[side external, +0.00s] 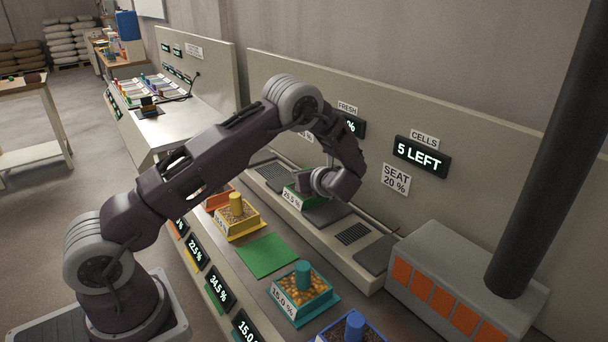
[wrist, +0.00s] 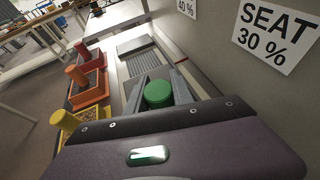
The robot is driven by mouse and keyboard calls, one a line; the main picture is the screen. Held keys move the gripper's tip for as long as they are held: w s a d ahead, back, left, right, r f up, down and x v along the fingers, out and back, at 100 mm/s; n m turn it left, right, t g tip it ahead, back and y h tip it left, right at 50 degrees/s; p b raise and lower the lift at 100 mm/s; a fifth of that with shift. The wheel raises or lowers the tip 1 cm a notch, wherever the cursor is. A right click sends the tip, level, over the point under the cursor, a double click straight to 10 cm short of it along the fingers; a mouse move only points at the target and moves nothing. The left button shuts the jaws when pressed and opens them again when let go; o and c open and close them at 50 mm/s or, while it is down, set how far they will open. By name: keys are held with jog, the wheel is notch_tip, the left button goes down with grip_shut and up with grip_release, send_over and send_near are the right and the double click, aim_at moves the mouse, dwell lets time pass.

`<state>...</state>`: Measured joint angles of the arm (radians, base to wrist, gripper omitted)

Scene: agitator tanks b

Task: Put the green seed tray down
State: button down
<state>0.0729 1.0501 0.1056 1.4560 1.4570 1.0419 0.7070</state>
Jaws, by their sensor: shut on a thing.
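The green seed tray (side external: 305,204) is at the raised ledge along the back panel in the side view, with a white percentage label on its front. My gripper (side external: 318,184) is above it and hides much of it. In the wrist view, my gripper's fingers (wrist: 158,95) are shut on the tray's round green knob (wrist: 158,93). The tray's body is mostly hidden there by my gripper. I cannot tell whether the tray touches the ledge or hangs just above it.
The ledge (side external: 340,250) has slotted vents (side external: 353,234) and dark pads (side external: 377,254). An empty green mat (side external: 262,256) lies between the yellow tray (side external: 237,222) and the teal tray (side external: 301,300). A blue-knobbed tray (side external: 354,328) and a grey box with a dark pipe (side external: 465,290) stand right.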

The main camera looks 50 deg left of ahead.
jog(key=c, duration=1.1)
grip_release()
jog(key=shift+d+r, duration=0.2)
jog(key=shift+d, duration=0.05)
jog(key=v, duration=1.2)
jog(key=s+d+r+n+g+h, duration=0.1)
jog(key=s+r+n+h, duration=0.2)
jog(key=s+r+n, duration=0.3)
jog(key=s+d+r+n+g+h, duration=0.15)
jog(key=s+r+n, duration=0.25)
jog(key=s, duration=0.4)
jog(key=s+d+r+n+t+h, duration=0.2)
jog(key=s+d+n+h, duration=0.2)
jog(key=s, duration=0.5)
jog(key=s+d+r+n+t+h, duration=0.2)
jog(key=s+d+n+h, duration=0.2)
jog(key=s+d+n, duration=0.3)
jog(key=shift+s+t, duration=0.35)
jog(key=shift+s, duration=0.5)
